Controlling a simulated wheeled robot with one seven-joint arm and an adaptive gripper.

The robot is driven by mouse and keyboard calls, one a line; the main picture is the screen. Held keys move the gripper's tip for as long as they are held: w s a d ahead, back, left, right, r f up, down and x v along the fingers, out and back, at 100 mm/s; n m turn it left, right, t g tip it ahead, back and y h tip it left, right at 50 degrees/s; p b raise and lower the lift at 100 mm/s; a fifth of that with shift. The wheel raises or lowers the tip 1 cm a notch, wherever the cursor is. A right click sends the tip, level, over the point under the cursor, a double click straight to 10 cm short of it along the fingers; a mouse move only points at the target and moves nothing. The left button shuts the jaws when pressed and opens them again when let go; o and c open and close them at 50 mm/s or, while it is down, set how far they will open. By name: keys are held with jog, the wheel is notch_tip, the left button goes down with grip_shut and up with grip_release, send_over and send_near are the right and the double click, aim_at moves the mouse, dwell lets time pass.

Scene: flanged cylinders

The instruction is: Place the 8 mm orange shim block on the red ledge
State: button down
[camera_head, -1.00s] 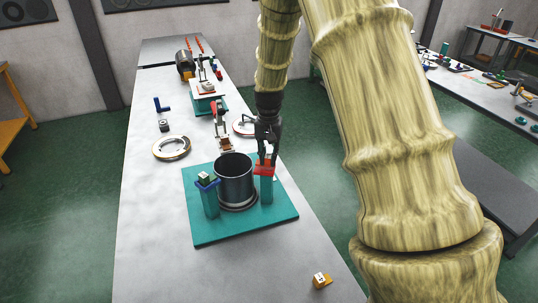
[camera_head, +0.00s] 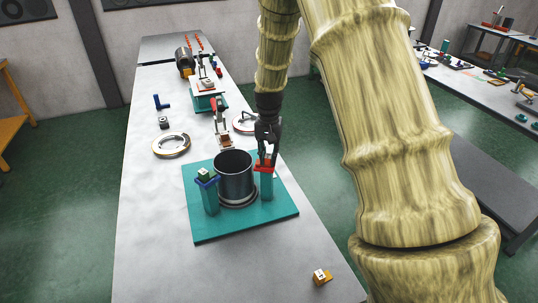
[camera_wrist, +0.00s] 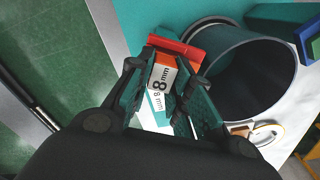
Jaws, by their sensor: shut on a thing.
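My gripper (camera_head: 266,158) is at the red ledge (camera_head: 265,168) on top of the right teal post (camera_head: 267,186). In the wrist view my gripper (camera_wrist: 168,98) is shut on the orange shim block (camera_wrist: 164,74), whose white face reads 8 mm. The block is at the red ledge (camera_wrist: 179,48); I cannot tell whether it touches the ledge or is just above it. The fingers hide the block's sides. A second 8 mm label shows just below the block in the wrist view.
A dark open cylinder (camera_head: 234,178) stands close to the left of the red ledge on a teal plate (camera_head: 236,225). A left post with a blue ledge (camera_head: 207,183) bears a green block (camera_head: 204,174). An orange and white block (camera_head: 321,277) lies near the table's front right.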

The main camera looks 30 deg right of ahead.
jog(key=shift+f, duration=0.1)
jog(key=c, duration=1.2)
grip_release()
notch_tip(320, 180, up, 12)
jog(key=shift+d, duration=0.1)
